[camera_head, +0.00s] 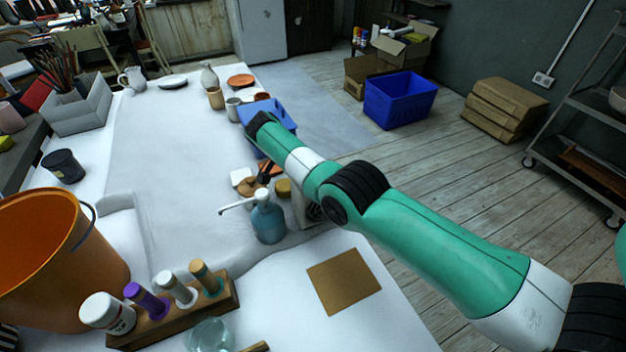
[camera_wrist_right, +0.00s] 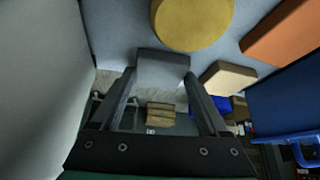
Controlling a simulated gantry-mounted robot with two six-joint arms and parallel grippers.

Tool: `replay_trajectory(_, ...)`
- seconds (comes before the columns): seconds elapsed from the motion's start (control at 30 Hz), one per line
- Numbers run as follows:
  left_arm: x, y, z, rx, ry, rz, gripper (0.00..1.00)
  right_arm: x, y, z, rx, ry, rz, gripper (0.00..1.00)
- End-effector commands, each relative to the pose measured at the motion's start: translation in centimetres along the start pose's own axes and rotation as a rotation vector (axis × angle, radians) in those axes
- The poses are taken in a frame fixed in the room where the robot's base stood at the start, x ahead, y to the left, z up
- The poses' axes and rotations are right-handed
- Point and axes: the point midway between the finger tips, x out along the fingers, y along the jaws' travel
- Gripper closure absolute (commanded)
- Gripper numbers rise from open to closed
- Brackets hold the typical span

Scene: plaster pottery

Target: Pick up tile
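A square grey tile (camera_wrist_right: 162,68) lies between the two fingertips of my right gripper (camera_wrist_right: 162,82) in the right wrist view. It fills the gap between the fingers, which appear to touch it on both sides. In the head view my right gripper (camera_head: 265,176) points down at the table beside small tiles, and the grey tile cannot be made out. A round yellow tile (camera_wrist_right: 193,20), an orange tile (camera_wrist_right: 285,32) and a beige tile (camera_wrist_right: 227,78) lie near the gripper in the wrist view. My left gripper is not in view.
A blue bin (camera_head: 281,116) stands at the table edge beside my right wrist. A blue pump bottle (camera_head: 268,218) stands close to the gripper. An orange bucket (camera_head: 60,265) and a wooden bottle rack (camera_head: 185,312) are at lower left. The table's middle (camera_head: 165,150) is clear.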

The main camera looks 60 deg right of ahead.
Motion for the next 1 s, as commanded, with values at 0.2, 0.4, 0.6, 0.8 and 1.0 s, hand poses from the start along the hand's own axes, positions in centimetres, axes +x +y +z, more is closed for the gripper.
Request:
replay_trajectory(0.2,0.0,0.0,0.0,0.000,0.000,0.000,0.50,0.0,0.0,0.0,0.000,0.001,0.001,0.82)
replay_trajectory(0.4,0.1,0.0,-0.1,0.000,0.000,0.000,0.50,-0.1,0.0,-0.1,0.000,0.000,0.001,0.82)
replay_trajectory(0.6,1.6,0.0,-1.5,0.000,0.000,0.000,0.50,-2.2,0.0,-1.3,0.000,0.001,0.000,0.82)
replay_trajectory(0.8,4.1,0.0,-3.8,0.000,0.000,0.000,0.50,-6.3,0.0,-3.7,0.002,0.001,0.000,0.82)
replay_trajectory(1.0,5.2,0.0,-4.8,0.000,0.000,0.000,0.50,-8.7,0.0,-5.0,0.000,0.001,0.001,0.83)
